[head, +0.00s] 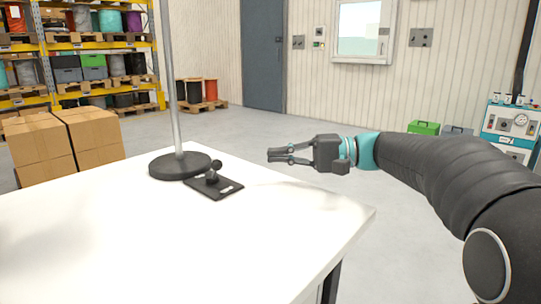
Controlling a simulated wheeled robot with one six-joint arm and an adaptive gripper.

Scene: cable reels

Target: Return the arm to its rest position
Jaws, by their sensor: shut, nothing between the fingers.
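My arm reaches in from the right side of the head view, in dark covering with a teal band near the wrist.
On the table stand a pole on a round black base (180,165) and a small black device on a flat plate (216,187). Cardboard boxes (65,145) and a yellow rack with reels (85,60) are at left. A green box (424,128) and a machine (510,125) are at right.

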